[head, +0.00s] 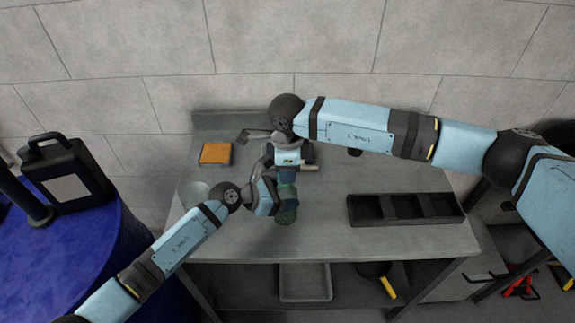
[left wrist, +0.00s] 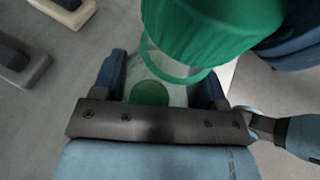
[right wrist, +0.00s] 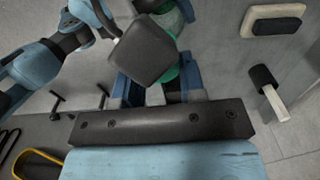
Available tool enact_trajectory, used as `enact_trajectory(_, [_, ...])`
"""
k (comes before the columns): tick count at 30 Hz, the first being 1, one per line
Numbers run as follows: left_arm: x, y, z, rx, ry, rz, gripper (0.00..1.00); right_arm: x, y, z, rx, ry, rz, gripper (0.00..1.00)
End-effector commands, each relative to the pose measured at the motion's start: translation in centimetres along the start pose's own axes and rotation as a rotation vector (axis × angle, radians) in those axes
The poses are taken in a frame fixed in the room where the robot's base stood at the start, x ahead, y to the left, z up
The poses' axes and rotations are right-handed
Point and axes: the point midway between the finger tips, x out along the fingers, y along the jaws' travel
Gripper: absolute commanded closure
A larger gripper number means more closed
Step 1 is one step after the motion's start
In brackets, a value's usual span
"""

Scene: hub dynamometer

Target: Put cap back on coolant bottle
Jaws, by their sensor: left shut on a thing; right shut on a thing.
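The coolant bottle (head: 288,214) is a clear vessel with green liquid, above the front middle of the workbench. My left gripper (head: 280,198) is shut around its body, which shows between the fingers in the left wrist view (left wrist: 148,92). The ribbed green cap (left wrist: 212,28) is above the bottle there, with a green ring under its edge. My right gripper (head: 287,176) is shut on the cap, from above. In the right wrist view the cap (right wrist: 170,74) is mostly hidden behind a dark grey block. I cannot tell whether the cap touches the neck.
An orange box (head: 215,153) lies at the bench's back left. A black compartment tray (head: 366,210) lies at the right. A pale round dish (head: 193,194) is at the left edge. A black jug (head: 66,172) stands on a blue drum (head: 110,240). The bench (head: 335,232) is clear in front of the tray.

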Motion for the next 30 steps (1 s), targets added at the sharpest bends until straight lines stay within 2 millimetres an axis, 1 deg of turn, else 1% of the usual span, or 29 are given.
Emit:
enact_trajectory(13, [0.0, 0.0, 0.0, 0.0, 0.0, 0.0, 0.76, 0.1, 0.0, 0.0, 0.0, 0.0, 0.0, 0.84])
enact_trajectory(29, [0.0, 0.0, 0.0, 0.0, 0.0, 0.0, 0.76, 1.1, 0.0, 0.0, 0.0, 0.0, 0.001, 0.84])
enact_trajectory(30, [0.0, 0.0, 0.0, 0.0, 0.0, 0.0, 1.0, 1.1, 0.0, 0.0, 0.0, 0.0, 0.001, 0.84])
